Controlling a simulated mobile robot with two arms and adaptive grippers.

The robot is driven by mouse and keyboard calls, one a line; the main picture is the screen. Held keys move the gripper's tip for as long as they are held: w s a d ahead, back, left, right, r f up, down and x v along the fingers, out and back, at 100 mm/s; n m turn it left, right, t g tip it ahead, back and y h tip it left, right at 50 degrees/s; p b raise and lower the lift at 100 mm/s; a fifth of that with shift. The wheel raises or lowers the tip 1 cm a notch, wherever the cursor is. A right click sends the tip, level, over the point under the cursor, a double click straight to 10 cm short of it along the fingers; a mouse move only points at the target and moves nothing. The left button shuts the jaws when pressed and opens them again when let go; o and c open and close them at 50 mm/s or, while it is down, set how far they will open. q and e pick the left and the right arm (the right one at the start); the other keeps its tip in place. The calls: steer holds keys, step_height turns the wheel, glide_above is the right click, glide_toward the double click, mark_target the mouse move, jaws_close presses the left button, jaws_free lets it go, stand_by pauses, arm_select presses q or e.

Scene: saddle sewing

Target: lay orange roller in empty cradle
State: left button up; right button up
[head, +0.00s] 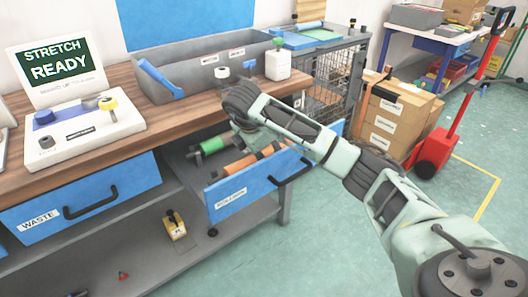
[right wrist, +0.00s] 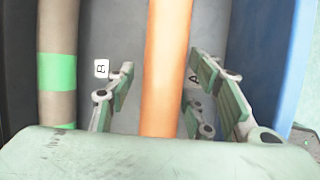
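The orange roller (head: 240,166) lies in the open blue drawer (head: 258,186), right of a green roller (head: 209,146). In the right wrist view the orange roller (right wrist: 166,70) runs between the two fingers of my right gripper (right wrist: 160,80). The fingers stand apart, with a visible gap on each side of the roller. In the head view my right arm reaches over the drawer and its fingers are hidden. The green-banded roller (right wrist: 57,72) is left of the gripper in the right wrist view. I cannot make out an empty cradle. My left gripper is not in view.
A small label "B" (right wrist: 102,68) is left of the fingers. The drawer's blue wall (right wrist: 262,60) is close on the right. On the wooden bench (head: 185,112) are a grey trough (head: 205,75), a white bottle (head: 278,64) and a white console (head: 85,130).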

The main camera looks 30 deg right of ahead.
mark_target(263, 151)
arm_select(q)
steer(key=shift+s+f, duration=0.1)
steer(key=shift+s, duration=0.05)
arm_select(e)
steer(key=shift+r, duration=0.1)
steer(key=v, duration=0.5)
steer(key=shift+r, duration=0.15)
steer(key=shift+s+a+r+p, duration=0.15)
steer(key=shift+a+r+p, duration=0.1)
steer(key=shift+r+p, duration=0.35)
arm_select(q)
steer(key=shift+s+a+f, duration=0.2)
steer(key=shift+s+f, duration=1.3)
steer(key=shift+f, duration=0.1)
arm_select(e)
steer(key=shift+s+a+r, duration=0.1)
steer(key=shift+a+r, duration=0.05)
steer(key=shift+r, duration=0.2)
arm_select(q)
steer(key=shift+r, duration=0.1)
